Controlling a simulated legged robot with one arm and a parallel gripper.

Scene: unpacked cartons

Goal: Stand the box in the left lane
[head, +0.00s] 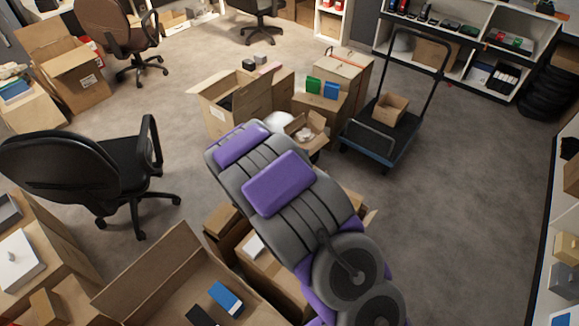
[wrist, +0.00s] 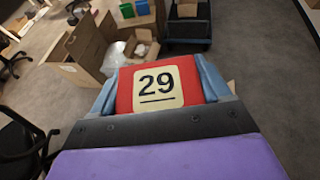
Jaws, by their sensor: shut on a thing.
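A red box (wrist: 126,92) with a cream label reading 29, underlined, shows in the middle of the wrist view. My gripper (wrist: 160,74) is shut on it, with one blue-grey finger along its left side and one along its right. The underside and far side of the box are hidden. In the head view my arm covers the gripper and the held box. I cannot make out any marked lane in either view.
A dark trolley (head: 378,140) carrying a small open carton stands right of centre. Open cartons (head: 262,97) cluster beyond my arm, and a large open carton (head: 160,262) is in front. A black chair (head: 75,165) stands left. Grey floor (head: 465,200) is clear at right.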

